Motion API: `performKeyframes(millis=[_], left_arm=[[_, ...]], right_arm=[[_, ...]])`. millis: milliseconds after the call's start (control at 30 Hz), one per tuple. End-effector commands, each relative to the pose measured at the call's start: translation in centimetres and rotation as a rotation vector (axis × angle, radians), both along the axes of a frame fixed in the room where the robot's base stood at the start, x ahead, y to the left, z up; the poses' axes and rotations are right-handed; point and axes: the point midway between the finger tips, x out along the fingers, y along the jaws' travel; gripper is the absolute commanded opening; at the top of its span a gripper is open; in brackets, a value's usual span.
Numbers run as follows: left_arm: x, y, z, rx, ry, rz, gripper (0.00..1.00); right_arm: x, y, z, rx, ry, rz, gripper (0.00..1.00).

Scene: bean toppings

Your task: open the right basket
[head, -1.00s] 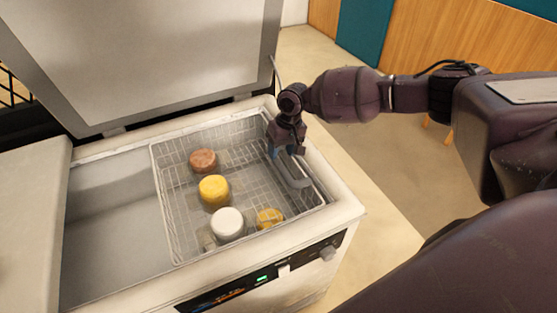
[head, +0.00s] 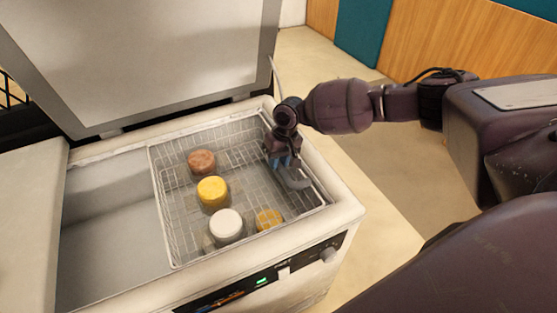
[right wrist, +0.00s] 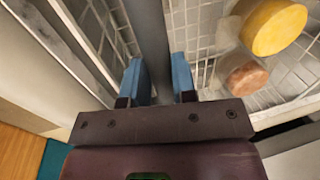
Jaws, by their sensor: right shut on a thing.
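The white wire basket (head: 160,185) sits in the right part of the open chest freezer, with a grey handle (head: 298,183) along its right side. My right gripper (head: 284,163) is at the handle, pointing down. In the right wrist view, the blue fingertips of this gripper (right wrist: 158,82) stand on either side of the grey handle bar (right wrist: 148,28) and are shut on it. Part of the handle is hidden behind the gripper in the head view. My left gripper is not in view.
The basket holds a brown-lidded jar (head: 201,161), yellow-lidded jars (head: 212,189) and a white-lidded jar (head: 226,224). The freezer lid (head: 140,55) stands raised at the back. The freezer's left compartment (head: 110,235) looks empty. A pale counter (head: 25,225) is at left.

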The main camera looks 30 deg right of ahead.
Motion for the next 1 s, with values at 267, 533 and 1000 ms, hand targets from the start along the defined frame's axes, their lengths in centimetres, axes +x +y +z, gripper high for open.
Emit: performKeyframes(millis=[267,533,1000], left_arm=[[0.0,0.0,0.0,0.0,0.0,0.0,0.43],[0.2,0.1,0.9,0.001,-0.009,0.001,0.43],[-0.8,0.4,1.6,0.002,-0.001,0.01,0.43]], right_arm=[[0.0,0.1,0.0,0.0,0.0,0.0,0.0],[0.2,3.3,0.2,0.005,-0.002,0.002,0.0],[0.8,15.8,0.2,0.008,0.002,0.005,0.0]])
